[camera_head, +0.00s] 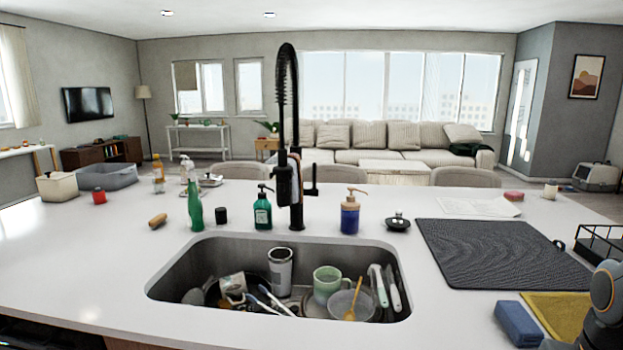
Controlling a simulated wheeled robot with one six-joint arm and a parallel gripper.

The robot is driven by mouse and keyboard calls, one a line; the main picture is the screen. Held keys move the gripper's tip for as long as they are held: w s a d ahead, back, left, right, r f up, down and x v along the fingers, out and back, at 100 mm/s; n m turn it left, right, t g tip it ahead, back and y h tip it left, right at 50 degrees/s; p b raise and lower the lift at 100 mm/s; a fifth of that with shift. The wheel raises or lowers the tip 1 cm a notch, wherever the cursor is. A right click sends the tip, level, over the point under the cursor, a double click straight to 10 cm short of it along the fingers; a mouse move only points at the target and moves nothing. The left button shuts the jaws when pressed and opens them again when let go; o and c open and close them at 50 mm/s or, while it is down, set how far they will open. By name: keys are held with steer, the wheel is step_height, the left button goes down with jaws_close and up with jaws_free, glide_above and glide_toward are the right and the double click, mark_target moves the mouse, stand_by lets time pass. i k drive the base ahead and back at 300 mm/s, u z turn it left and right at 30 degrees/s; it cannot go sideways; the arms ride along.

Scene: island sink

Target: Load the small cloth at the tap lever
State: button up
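The black tap (288,130) stands behind the sink, with a tall spring neck. Its lever (311,181) sticks up on the right side of the tap, and nothing hangs on it. A folded blue cloth or sponge (518,323) lies on the counter at the lower right. A flat mustard-yellow cloth (556,312) lies beside it, partly hidden by my arm. I cannot tell which of the two is the small cloth. Only a part of my arm shows at the lower right edge; my gripper is out of view.
The sink (160,291) holds cups, a bowl and utensils. Green (195,207), teal (262,210) and blue (350,213) bottles stand behind it. A dark drying mat (500,252) and black wire rack (600,246) are at right.

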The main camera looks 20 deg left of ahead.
mark_target(314, 192)
steer(key=u, duration=0.85)
steer(key=i, duration=0.5)
steer(key=z, duration=0.2)
